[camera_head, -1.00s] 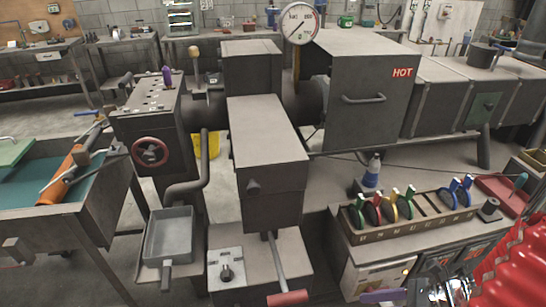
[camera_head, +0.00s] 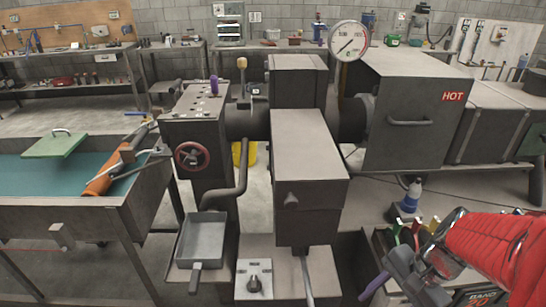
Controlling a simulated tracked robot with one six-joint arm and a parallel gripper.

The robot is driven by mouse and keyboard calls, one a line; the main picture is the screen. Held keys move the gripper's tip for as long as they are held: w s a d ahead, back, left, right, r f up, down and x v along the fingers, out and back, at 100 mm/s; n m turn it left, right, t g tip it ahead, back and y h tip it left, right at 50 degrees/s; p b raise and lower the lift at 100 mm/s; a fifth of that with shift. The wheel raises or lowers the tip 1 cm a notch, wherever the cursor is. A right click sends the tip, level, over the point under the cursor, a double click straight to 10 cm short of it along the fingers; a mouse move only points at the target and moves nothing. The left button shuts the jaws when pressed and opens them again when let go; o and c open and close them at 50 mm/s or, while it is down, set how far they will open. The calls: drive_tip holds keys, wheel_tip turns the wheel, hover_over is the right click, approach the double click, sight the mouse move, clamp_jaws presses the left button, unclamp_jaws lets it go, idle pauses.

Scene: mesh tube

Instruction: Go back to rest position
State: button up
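My gripper (camera_head: 392,284) is at the lower right, at the end of my arm in its red ribbed sleeve (camera_head: 490,250). It is dark grey and points down and to the left, in front of the rack of coloured handles. A slim purple piece (camera_head: 374,287) shows at its tip; I cannot tell whether it is a finger or a held thing. The gap between the fingers is not clear.
A grey machine with a boxy housing (camera_head: 310,150) and a HOT cabinet (camera_head: 415,115) fills the middle. A red handwheel (camera_head: 194,157) is on its left panel. A blue-capped bottle (camera_head: 411,197) stands near my arm. A teal-topped bench (camera_head: 40,205) is at left.

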drive_tip(key=a+r+n+t+h, duration=0.4)
drive_tip(key=a+r+n, duration=0.3)
drive_tip(key=r+n, duration=0.6)
drive_tip(key=shift+a+r+t, duration=0.15)
drive_tip(key=shift+r+t, duration=0.05)
drive_tip(key=shift+t, duration=0.4)
drive_tip(key=shift+w, duration=0.1)
idle(0.3)
